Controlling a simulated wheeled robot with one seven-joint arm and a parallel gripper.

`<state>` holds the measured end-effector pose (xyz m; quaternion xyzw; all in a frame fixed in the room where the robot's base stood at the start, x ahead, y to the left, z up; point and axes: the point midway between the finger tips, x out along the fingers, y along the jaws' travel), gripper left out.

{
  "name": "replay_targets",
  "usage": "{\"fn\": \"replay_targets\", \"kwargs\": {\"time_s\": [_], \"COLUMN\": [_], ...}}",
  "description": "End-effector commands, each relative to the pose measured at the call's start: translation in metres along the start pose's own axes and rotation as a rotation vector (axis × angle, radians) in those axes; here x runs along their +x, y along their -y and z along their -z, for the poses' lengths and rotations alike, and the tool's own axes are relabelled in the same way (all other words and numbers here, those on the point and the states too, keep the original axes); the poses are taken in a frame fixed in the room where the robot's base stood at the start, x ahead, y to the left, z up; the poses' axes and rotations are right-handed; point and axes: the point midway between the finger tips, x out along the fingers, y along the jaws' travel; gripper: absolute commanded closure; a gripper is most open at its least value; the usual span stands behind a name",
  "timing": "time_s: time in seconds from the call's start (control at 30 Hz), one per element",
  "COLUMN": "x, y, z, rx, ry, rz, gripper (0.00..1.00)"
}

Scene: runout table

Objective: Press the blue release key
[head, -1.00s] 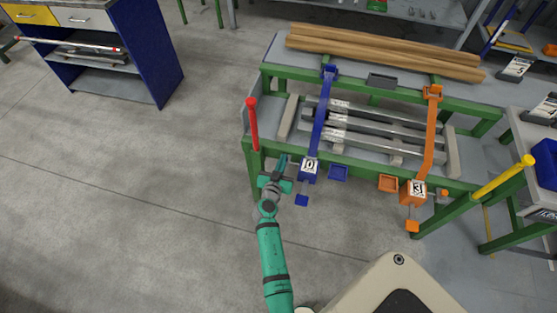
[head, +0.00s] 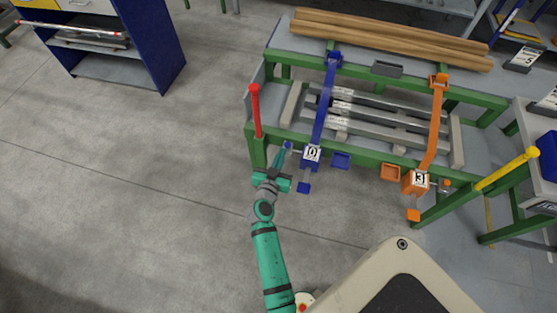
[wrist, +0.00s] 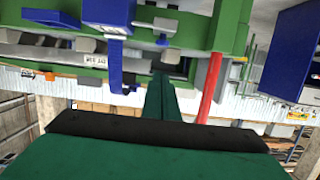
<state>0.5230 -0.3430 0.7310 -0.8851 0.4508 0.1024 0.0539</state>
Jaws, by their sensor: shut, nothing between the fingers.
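The blue unit marked 0 (head: 312,155) sits on the green front rail, at the foot of a long blue arm. A small blue knob (head: 288,146) on a short grey stem sticks out from its left side. A blue square paddle (head: 304,188) hangs at its front. No label shows which is the release key. My gripper (head: 281,156) is shut and empty, just below and left of the knob; I cannot tell whether they touch. In the wrist view the fingers (wrist: 163,95) point towards the rail, with the knob (wrist: 162,42) beyond their tips.
A red post (head: 255,110) stands close left of my gripper. A matching orange unit marked 3 (head: 416,181) and a yellow post (head: 507,168) are to the right. Grey bars (head: 375,124) lie on the table between the arms. The floor at left is clear.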

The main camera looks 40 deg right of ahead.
Motion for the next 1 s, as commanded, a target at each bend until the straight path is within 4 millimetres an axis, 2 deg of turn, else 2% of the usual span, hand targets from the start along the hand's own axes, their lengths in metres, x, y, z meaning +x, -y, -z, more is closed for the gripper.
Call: {"fn": "replay_targets", "kwargs": {"time_s": [0.1,0.3,1.0], "x": [-0.017,-0.029,-0.029], "y": [0.001,0.001,0.001], "z": [0.0,0.001,0.002], "rx": [0.0,0.002,0.002], "ry": [0.0,-0.001,-0.002], "rz": [0.002,0.0,0.001], "gripper": [1.0,1.0,1.0]}}
